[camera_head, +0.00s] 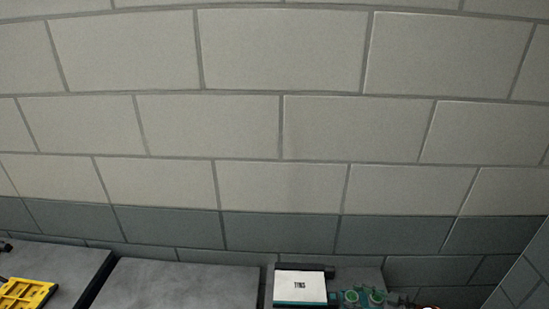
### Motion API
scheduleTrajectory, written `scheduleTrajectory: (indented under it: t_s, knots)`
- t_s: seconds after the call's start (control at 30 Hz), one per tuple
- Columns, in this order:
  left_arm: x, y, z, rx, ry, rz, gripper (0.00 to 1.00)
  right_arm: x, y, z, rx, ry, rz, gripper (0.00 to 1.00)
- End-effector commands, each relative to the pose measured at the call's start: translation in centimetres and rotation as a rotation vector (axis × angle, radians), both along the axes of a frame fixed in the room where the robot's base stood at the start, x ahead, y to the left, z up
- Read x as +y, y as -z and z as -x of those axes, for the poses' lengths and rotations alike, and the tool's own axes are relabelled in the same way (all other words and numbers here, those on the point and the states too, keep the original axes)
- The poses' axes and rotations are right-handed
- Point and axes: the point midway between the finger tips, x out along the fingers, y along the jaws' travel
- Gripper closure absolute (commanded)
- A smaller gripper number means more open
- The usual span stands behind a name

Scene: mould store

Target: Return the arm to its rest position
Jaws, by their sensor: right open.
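Neither arm can be made out clearly in the head view. At most a sliver of my right gripper shows at the bottom edge, low on the right, among small dark and green parts. I cannot trace its fingers there or see anything held in them. My left gripper is not in the picture.
A pale block wall (290,130) with a dark lower band (280,232) fills most of the view. Grey flat tops (180,285) line the bottom edge. A yellow item (25,293), a white lettered panel (300,284) and green ring-shaped parts (377,296) are there, partly cut off.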

Motion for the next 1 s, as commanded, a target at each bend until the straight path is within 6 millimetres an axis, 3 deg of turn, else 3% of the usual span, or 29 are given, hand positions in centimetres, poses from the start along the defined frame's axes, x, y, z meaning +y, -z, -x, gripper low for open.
scheduleTrajectory:
  t_s: [0.2,0.43,0.77,1.0]
  knots:
    - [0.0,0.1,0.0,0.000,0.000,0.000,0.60,-0.2,-2.6,0.2,-0.001,0.000,0.003,0.47]
    - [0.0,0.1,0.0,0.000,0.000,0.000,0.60,-0.1,-3.4,0.3,0.001,0.002,0.001,0.47]
    - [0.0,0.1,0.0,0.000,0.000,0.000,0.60,-0.1,-3.2,0.3,0.001,0.002,0.001,0.47]
    - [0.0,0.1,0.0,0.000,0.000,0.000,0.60,-0.3,-0.4,0.1,0.004,0.004,-0.001,0.47]
